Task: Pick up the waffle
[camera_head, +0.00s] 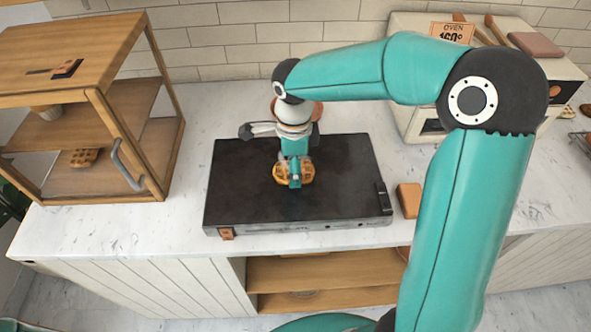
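A golden-brown round waffle (281,174) lies on the dark flat griddle (240,185) on the marble counter. My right arm reaches in from the right, and its gripper (295,180) points down directly over the waffle. The gripper covers the waffle's middle, so its fingertips and any contact are hidden. I cannot tell whether it is open or shut on the waffle. Another waffle-like piece (85,157) lies inside the wooden display case at the left. My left gripper is not in view.
The wooden display case (95,95) with a handle stands at the left. A cream oven-like appliance (415,115) with a sign stands at the back right, partly behind my arm. A small brown block (409,200) lies right of the griddle. Clear counter lies left of the griddle.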

